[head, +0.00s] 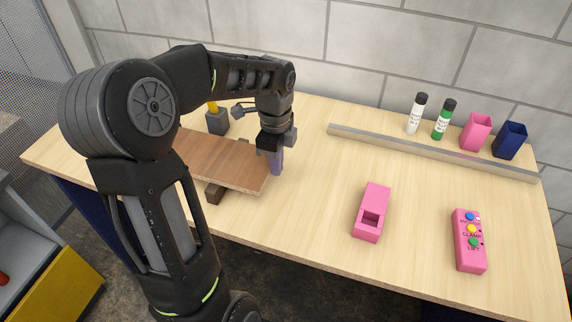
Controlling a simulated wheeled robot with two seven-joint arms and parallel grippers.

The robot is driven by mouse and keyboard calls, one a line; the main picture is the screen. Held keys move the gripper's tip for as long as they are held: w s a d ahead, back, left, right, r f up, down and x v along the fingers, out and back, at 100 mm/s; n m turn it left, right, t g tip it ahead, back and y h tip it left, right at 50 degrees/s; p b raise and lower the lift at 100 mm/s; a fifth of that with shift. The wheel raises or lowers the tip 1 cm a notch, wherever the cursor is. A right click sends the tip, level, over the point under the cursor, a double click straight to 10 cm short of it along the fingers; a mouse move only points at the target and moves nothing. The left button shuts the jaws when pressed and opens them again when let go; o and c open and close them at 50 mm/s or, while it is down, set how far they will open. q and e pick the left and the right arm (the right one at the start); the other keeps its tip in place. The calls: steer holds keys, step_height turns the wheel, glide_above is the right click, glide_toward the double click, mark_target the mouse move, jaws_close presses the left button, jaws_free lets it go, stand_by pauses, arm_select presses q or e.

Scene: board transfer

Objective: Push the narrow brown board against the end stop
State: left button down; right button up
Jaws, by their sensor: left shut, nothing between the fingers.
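The brown board (220,160) lies left of centre on the light wooden table, partly hidden behind my left arm. My left gripper (276,164) points down, shut and empty, at the board's right end. Its fingertips look close to that end edge; I cannot tell whether they touch it. I cannot clearly make out the end stop; the board's far left end is hidden by my arm. My right gripper is not in view.
A grey block with a yellow post (216,121) stands behind the board. A metal rail (430,152) crosses the back right, with bottles and cups behind it. A pink holder (371,212) and a pink button box (469,240) lie at the right. The table between board and holder is clear.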

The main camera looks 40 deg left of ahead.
arm_select(q)
steer(key=shift+s+a, duration=0.1)
steer(key=shift+a, duration=0.3)
steer(key=shift+d, duration=0.45)
steer(key=d, duration=0.1)
steer(key=w+d+r, duration=0.1)
steer(key=d, duration=0.1)
steer(key=shift+w+d+r, duration=0.15)
steer(key=shift+w+d, duration=0.1)
steer(key=shift+w, duration=0.05)
step_height(320, 180, up, 9)
